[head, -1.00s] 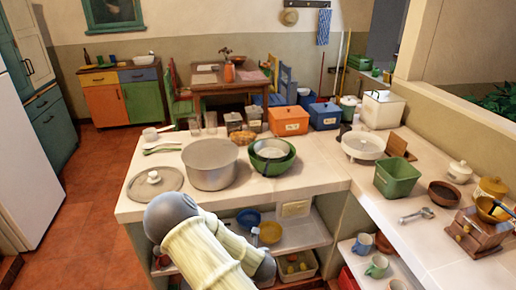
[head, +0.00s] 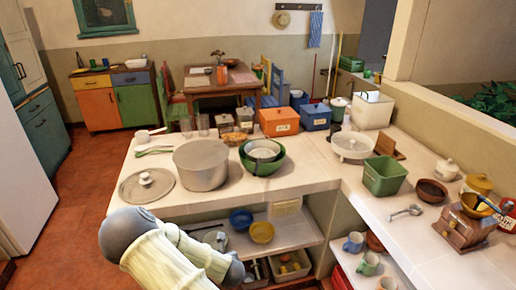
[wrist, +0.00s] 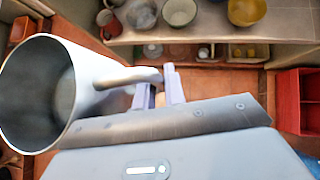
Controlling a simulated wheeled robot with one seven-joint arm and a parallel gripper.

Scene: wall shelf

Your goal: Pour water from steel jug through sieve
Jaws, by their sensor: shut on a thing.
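A steel jug (wrist: 70,95) shows large in the wrist view, lying tilted with its round mouth toward the left. My gripper (wrist: 168,84) is shut on the jug's handle. In the head view the jug and gripper are hidden; only my arm shows at the lower left. I cannot tell surely which thing is the sieve. A pale round vessel (head: 263,150) sits inside green bowls (head: 262,168) on the counter. A white shallow round dish (head: 353,143) stands farther right. Water is not visible.
A large grey pot (head: 201,168) and a lid (head: 146,186) stand on the counter's left end. A blue bowl (head: 241,219) and yellow bowl (head: 262,232) are on the shelf below. A green bin (head: 384,176) stands right. A red crate (wrist: 297,100) shows in the wrist view.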

